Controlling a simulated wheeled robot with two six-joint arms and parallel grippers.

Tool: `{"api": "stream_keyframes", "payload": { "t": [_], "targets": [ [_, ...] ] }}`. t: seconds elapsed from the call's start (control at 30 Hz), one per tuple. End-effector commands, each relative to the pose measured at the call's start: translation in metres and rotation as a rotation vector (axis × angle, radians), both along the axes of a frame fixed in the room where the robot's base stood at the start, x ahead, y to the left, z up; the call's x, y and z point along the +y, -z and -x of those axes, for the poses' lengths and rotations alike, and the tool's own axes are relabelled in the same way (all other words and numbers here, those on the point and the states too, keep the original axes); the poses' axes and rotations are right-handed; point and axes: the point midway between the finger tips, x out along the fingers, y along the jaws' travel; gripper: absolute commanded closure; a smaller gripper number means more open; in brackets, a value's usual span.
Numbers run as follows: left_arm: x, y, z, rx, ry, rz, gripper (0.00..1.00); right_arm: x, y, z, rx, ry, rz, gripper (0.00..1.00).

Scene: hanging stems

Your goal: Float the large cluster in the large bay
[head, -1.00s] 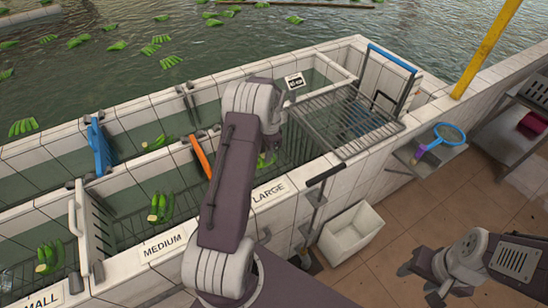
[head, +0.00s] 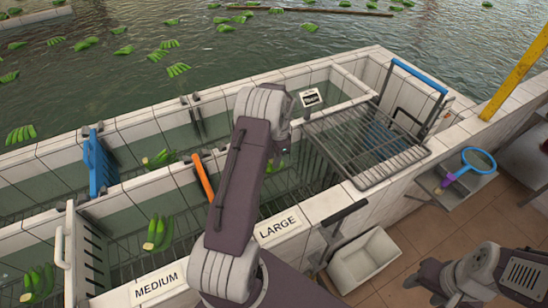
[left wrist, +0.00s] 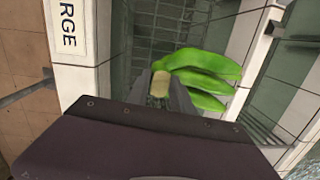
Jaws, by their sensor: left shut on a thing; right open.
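The large cluster (left wrist: 205,78) of green bananas shows in the left wrist view, with its cut crown between the fingers of my left gripper (left wrist: 160,95). The gripper is shut on the crown. The large bay, behind the LARGE label (head: 278,228), has water and a wire grid (left wrist: 160,35). The cluster is over this bay; I cannot tell whether it touches the water. My right gripper (head: 422,283) is open and empty at lower right, away from the bays.
A wire rack (head: 365,140) spans the tank's right end. An orange divider (head: 203,177) and a blue one (head: 98,163) stand in the tank. The medium bay holds a cluster (head: 158,233).

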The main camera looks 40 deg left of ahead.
Motion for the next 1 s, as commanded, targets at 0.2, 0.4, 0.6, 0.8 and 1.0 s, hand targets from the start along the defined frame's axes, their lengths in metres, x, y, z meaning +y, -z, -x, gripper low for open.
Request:
{"api": "stream_keyframes", "payload": {
  "t": [0.2, 0.4, 0.6, 0.8, 1.0],
  "targets": [
    [0.001, 0.032, -0.001, -0.005, 0.001, -0.003, 1.00, 0.000, 0.028, 0.000, 0.000, 0.000, 0.000, 0.49],
    [0.001, 0.057, -0.001, -0.005, 0.001, -0.003, 1.00, 0.000, 0.048, 0.000, 0.000, 0.000, 0.000, 0.49],
    [0.001, 0.081, -0.001, -0.005, 0.001, -0.002, 1.00, 0.000, 0.068, 0.000, 0.000, 0.000, 0.000, 0.49],
    [0.001, 0.106, -0.001, -0.005, 0.001, -0.003, 1.00, 0.000, 0.089, 0.000, 0.000, 0.000, 0.000, 0.49],
    [0.001, 0.131, -0.001, -0.005, 0.001, -0.003, 1.00, 0.000, 0.109, 0.000, 0.000, 0.000, 0.000, 0.49]
  ]
}}
